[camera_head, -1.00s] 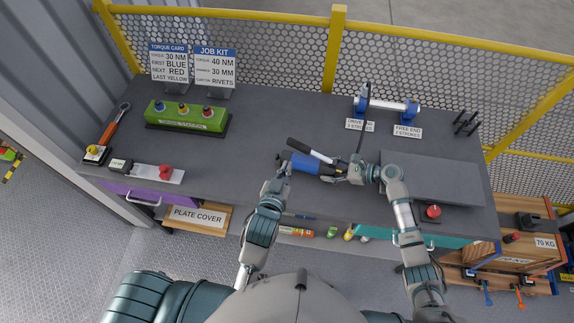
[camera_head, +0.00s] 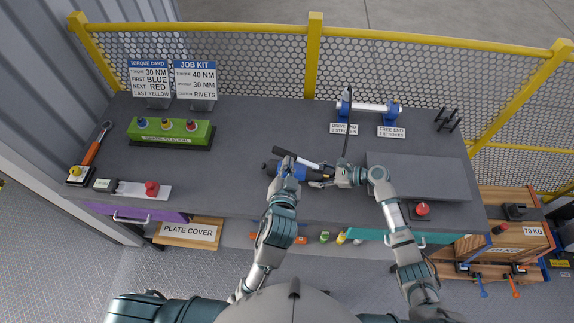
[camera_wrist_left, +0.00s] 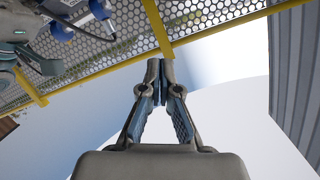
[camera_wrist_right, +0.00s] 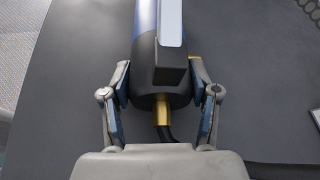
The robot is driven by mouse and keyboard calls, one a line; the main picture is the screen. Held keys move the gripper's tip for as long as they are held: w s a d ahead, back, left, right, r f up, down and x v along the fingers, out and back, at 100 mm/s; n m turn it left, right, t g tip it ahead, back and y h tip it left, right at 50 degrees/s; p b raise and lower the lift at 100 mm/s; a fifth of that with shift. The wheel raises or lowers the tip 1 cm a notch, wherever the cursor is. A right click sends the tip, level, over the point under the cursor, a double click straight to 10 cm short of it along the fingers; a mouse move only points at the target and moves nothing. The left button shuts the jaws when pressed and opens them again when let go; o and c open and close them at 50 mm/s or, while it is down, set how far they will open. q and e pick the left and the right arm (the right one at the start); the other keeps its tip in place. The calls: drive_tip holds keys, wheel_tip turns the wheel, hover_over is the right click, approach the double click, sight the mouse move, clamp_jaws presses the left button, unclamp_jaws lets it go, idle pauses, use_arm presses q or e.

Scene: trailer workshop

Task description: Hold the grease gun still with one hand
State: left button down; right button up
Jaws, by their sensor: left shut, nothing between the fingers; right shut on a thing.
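The grease gun (camera_head: 290,172) has a blue barrel, black ends and a lever with a black grip and pale bar. It lies lengthwise over the middle of the bench. My right gripper (camera_head: 337,177) is shut on its right end; in the right wrist view the fingers (camera_wrist_right: 161,78) straddle its black cap (camera_wrist_right: 160,90). A brass fitting and dark hose show below the cap. My left gripper (camera_head: 287,164) overlaps the barrel in the head view; I cannot tell whether it touches. In the left wrist view its fingertips (camera_wrist_left: 156,68) are closed together, with nothing between them.
A shaft on blue stands (camera_head: 370,107) is behind the right gripper. A grey plate (camera_head: 425,177) and red button (camera_head: 422,209) lie right. A green station (camera_head: 170,132), sign cards (camera_head: 194,80) and a red knob (camera_head: 152,188) are left. A yellow-framed mesh fence (camera_head: 250,68) closes the back.

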use_arm(q)
hover_over(284, 154)
drive_tip(key=s+d, duration=0.1)
drive_tip(key=d, duration=0.1)
drive_tip(key=f, duration=0.2)
drive_tip(key=shift+s+a+f, duration=0.1)
drive_tip(key=shift+a+f, duration=0.2)
drive_tip(key=shift+f, duration=0.25)
drive_tip(key=shift+s+a+f, duration=0.1)
drive_tip(key=shift+a+f, duration=0.15)
drive_tip(key=shift+f, duration=0.25)
drive_tip(key=shift+a+f, duration=0.3)
drive_tip(key=shift+f, duration=0.3)
